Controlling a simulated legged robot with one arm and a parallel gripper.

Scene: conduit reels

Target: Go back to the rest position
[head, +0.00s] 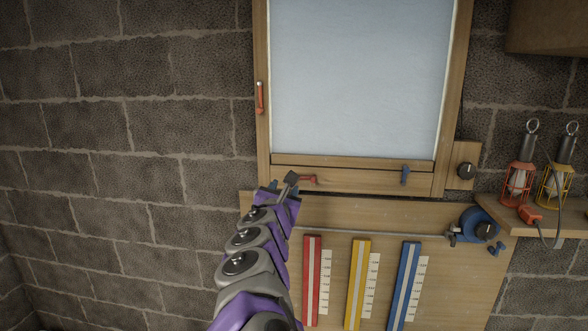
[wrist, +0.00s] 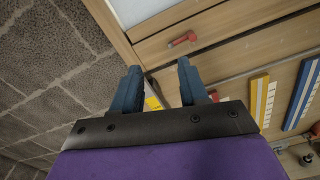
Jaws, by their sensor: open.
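My arm reaches up from the bottom of the head view. My gripper (head: 284,186) is at its far end, in front of the wooden window frame's lower left corner. In the wrist view its two blue fingers (wrist: 159,84) stand apart, so it is open. A small yellow and grey piece (wrist: 152,102) shows between the fingers near their base; I cannot tell what it is or whether it touches them. A red handle (head: 308,180) sits just right of the gripper in the head view. It also shows beyond the fingertips in the wrist view (wrist: 182,39).
The framed window pane (head: 360,80) is above a wooden board (head: 460,280) with red (head: 312,280), yellow (head: 357,285) and blue (head: 404,285) strips. A blue reel (head: 474,226) and a shelf (head: 560,217) with lanterns are at right. Bare block wall (head: 120,150) is at left.

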